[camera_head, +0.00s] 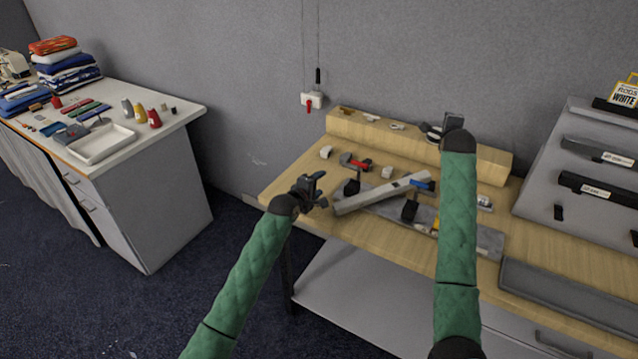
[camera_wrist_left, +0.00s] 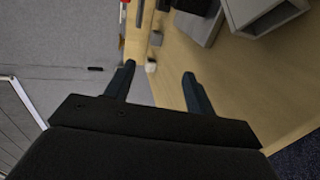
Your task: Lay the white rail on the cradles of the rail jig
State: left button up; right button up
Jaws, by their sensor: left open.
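The white rail (camera_head: 375,196) lies at a slant on the wooden workbench across the grey base plate of the rail jig (camera_head: 488,240). Its near left end is close to my left gripper (camera_head: 318,189); its far right end is by a blue handle. Black upright parts of the jig (camera_head: 410,209) stand beside the rail; whether the rail touches them I cannot tell. My left gripper is open and empty, left of the rail. In the left wrist view its fingers (camera_wrist_left: 160,86) are apart, with a pale hollow end (camera_wrist_left: 268,14) at upper right. My right gripper (camera_head: 453,122) is over the bench's back; its jaws are unclear.
A wooden beam (camera_head: 470,160) runs along the bench's back. Red and blue handled pieces and small white blocks lie around the jig. A grey tray (camera_head: 560,290) is at the front right. A white table (camera_head: 165,122) stands left, across a floor gap.

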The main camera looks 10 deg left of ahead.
pick_arm(q)
jog(key=o, duration=0.6)
jog(key=shift+c, duration=0.2)
jog(key=shift+s, duration=0.15)
